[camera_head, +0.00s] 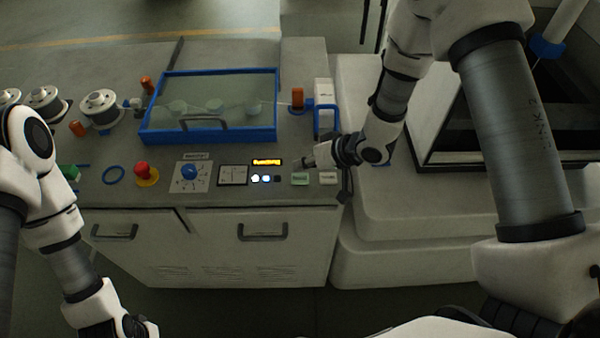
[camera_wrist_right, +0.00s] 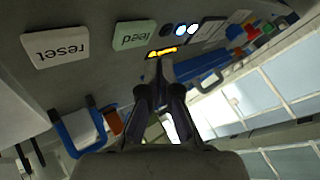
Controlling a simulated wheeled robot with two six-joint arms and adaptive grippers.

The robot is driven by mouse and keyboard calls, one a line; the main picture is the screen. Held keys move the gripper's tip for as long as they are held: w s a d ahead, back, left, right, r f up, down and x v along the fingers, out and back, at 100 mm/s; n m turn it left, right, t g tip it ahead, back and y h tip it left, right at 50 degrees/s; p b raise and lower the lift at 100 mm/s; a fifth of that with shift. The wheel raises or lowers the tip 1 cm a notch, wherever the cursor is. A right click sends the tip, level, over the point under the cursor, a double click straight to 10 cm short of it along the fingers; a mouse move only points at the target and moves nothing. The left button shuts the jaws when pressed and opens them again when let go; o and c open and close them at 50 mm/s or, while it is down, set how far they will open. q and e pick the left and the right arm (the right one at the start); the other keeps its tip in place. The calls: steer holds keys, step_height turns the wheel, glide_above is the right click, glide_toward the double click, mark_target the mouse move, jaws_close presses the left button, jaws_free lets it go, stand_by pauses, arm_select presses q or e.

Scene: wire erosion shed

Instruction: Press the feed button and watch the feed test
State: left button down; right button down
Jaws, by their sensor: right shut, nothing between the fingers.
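The feed button (camera_head: 300,179) is a pale green square key on the front of the grey console. In the right wrist view the feed button (camera_wrist_right: 134,34) shows its label upside down. My right gripper (camera_head: 306,162) is shut and empty, its tips just behind the feed button in the head view. In the right wrist view its fingertips (camera_wrist_right: 159,66) lie beside the button's image, over the lit display; I cannot tell their height. The yellow display (camera_head: 267,162) is lit, its text too small to read. My left arm runs off the bottom edge, its gripper out of sight.
A white reset button (camera_head: 327,178) sits right of feed. Left are indicator lights (camera_head: 260,178), a gauge (camera_head: 233,175), a blue dial (camera_head: 190,172) and a red mushroom button (camera_head: 142,168). Behind stand a blue-framed clear cover (camera_head: 210,135), an orange-topped post (camera_head: 297,96) and wire spools (camera_head: 99,103).

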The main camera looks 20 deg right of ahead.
mark_target(303, 178)
step_height(303, 178, up, 4)
steer(key=p, duration=0.2)
steer(key=shift+f+p, duration=0.15)
steer(key=shift+p, duration=0.25)
steer(key=shift+f, duration=0.1)
